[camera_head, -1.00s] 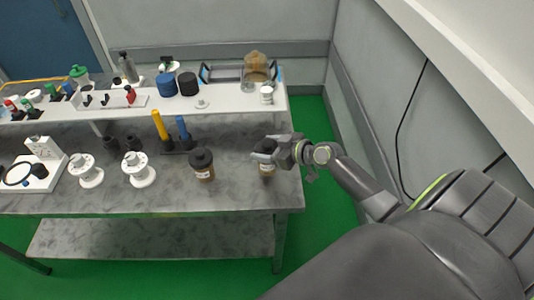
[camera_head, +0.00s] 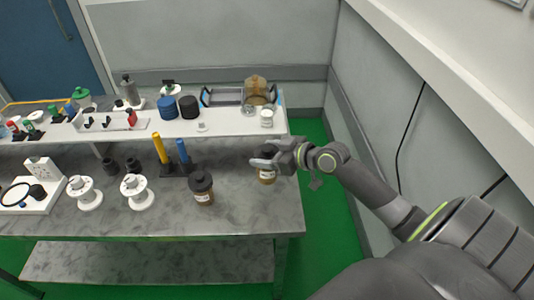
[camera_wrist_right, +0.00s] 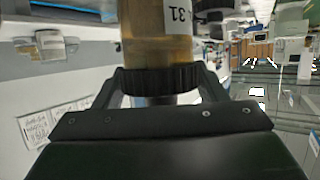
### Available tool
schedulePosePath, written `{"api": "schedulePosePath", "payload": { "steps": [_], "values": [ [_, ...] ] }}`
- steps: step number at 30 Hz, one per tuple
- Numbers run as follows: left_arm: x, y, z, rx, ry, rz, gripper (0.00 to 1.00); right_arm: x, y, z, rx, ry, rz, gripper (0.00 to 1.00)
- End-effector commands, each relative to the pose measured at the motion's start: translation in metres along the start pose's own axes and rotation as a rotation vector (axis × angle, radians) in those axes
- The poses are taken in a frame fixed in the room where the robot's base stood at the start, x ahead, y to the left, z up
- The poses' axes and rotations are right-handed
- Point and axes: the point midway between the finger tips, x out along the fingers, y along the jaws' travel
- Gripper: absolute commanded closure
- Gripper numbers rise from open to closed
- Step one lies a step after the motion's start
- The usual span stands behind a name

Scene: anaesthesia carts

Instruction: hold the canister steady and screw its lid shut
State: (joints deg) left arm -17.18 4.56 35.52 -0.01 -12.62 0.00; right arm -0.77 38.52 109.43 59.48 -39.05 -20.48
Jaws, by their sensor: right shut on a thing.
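My right gripper (camera_head: 272,160) is shut on the black ribbed lid (camera_wrist_right: 158,78) of a brown canister (camera_head: 266,177) over the right end of the bench. In the right wrist view, the canister's brown body (camera_wrist_right: 157,30) with a white label extends beyond the lid, between the fingers. The gripper hides most of the lid in the head view. I cannot tell whether the canister touches the bench. A second brown canister (camera_head: 204,197) stands upright to its left, with a wide black lid (camera_head: 200,181) on top. My left gripper is out of view.
White spools (camera_head: 135,189) and a stand with yellow and blue handles (camera_head: 172,168) are left of the canisters. A raised white shelf (camera_head: 222,127) with jars and tools runs along the back. The grey bench (camera_head: 235,213) is clear in front.

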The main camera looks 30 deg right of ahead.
Motion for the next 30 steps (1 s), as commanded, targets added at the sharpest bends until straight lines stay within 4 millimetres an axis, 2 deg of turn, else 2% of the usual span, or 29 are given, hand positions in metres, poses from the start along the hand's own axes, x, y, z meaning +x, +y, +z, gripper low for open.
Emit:
{"api": "schedulePosePath", "payload": {
  "steps": [1,6,14,18,23,30],
  "values": [
    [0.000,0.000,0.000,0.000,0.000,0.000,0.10,0.000,0.000,-0.001,0.000,0.002,0.000,0.56],
    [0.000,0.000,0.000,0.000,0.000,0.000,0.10,0.000,0.000,-0.001,0.000,0.002,0.000,0.76],
    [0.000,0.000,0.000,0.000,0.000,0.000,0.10,0.000,0.000,-0.001,0.000,0.002,-0.001,0.76],
    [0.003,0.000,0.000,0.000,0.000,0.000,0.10,0.000,-0.007,-0.001,-0.005,0.002,-0.020,0.76],
    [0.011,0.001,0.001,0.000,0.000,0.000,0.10,-0.005,-0.036,-0.004,-0.028,0.005,-0.097,0.76],
    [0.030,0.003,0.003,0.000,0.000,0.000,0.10,-0.026,-0.109,-0.008,-0.106,0.004,-0.296,0.76]
  ]
}}
